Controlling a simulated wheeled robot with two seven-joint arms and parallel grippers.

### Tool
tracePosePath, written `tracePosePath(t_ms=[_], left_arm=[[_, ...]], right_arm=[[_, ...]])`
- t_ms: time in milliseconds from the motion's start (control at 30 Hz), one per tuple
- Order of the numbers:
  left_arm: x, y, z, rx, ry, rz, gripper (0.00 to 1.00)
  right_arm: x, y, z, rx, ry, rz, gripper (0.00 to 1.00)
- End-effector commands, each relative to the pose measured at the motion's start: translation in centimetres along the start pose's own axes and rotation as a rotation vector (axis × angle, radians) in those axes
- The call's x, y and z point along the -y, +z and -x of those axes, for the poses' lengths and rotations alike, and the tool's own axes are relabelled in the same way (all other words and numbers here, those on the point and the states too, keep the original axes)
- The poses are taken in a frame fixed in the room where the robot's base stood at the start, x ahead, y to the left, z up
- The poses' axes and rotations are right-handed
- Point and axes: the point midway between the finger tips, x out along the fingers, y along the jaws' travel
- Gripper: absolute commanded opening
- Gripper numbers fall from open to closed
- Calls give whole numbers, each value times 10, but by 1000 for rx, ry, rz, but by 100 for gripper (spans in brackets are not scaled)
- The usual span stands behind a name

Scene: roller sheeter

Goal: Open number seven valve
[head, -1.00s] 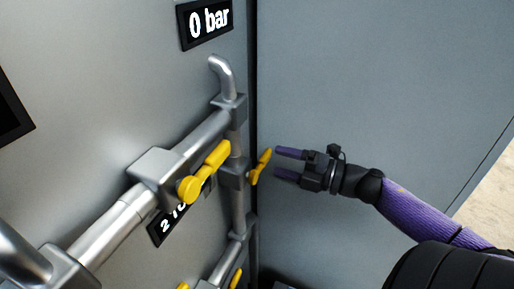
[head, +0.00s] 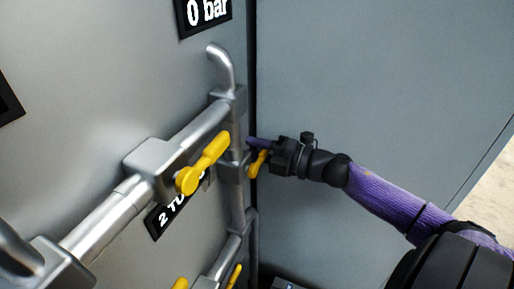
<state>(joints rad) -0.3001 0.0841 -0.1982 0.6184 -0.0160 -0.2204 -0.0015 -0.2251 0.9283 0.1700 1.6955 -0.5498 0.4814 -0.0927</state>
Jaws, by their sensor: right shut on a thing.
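A small yellow valve handle (head: 257,164) sits on the vertical pipe (head: 238,205) near the cabinet corner. My right gripper (head: 261,150) is at this handle, with its purple fingers around it, shut on it. The lower finger is mostly hidden. A larger yellow valve handle (head: 204,164) sits on the thick slanting pipe to the left, apart from the gripper. No number seven can be read on any valve. My left gripper is not in view.
A partly covered label (head: 170,215) is behind the larger handle. More yellow handles (head: 234,276) show at the bottom. A flat grey panel (head: 400,80) stands at the right.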

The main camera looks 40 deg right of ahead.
Motion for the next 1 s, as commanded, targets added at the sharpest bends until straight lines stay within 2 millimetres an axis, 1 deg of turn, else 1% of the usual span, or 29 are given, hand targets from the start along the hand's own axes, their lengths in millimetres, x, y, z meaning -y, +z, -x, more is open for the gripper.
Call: tracePosePath(t_ms=[467, 1000], left_arm=[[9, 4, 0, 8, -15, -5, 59], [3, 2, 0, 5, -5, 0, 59]], right_arm=[[0, 0, 0, 1, 0, 0, 0], [0, 0, 0, 1, 0, 0, 0]])
